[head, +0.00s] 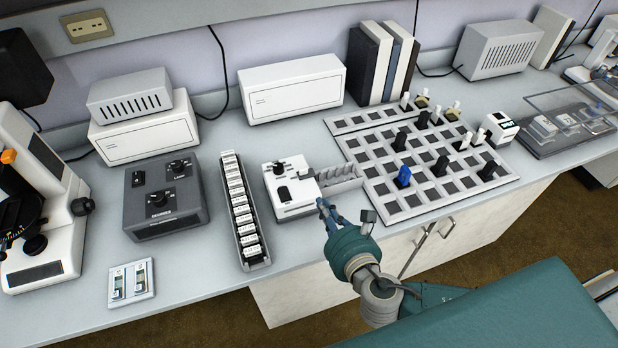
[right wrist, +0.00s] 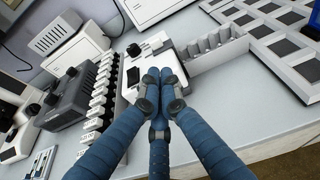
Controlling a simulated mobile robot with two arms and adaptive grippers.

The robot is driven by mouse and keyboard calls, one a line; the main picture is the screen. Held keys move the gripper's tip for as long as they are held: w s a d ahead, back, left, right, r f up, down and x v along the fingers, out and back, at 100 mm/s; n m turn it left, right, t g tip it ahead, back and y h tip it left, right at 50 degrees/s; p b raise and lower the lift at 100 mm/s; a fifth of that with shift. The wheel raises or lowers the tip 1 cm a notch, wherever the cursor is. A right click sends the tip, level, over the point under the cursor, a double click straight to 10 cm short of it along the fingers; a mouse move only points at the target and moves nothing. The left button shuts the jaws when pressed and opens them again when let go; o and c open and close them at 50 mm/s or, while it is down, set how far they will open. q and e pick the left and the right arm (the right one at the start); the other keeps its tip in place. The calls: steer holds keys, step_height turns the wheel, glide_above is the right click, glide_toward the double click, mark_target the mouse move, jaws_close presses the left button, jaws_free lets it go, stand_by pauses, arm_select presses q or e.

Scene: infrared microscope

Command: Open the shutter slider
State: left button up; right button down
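A white box-shaped device (head: 296,207) stands on the bench, with a black knob (head: 279,167) and a small black slider-like part (head: 284,193) on its top. I cannot tell for sure that this part is the shutter slider. My right gripper (head: 323,205) is just right of the device's front corner. In the right wrist view its blue fingers (right wrist: 160,76) are together, with nothing seen between them. They hide part of the white device (right wrist: 152,47) there; whether they touch it is unclear. My left gripper is in neither view.
A long rack of white blocks (head: 226,172) stands left of the device, and a grey control box (head: 135,215) beyond it. A grey slotted holder (head: 345,183) adjoins on the right, then a large grid tray (head: 396,213). The bench front is mostly bare.

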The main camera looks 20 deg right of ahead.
steer(key=p, duration=0.2)
glide_toward(305, 166)
steer(key=w, duration=0.1)
steer(key=w+a, duration=0.1)
steer(key=shift+w+a+f, duration=0.15)
steer(key=shift+w+a, duration=0.05)
steer(key=shift+w, duration=0.2)
steer(key=w, duration=0.4)
steer(key=shift+w, duration=0.1)
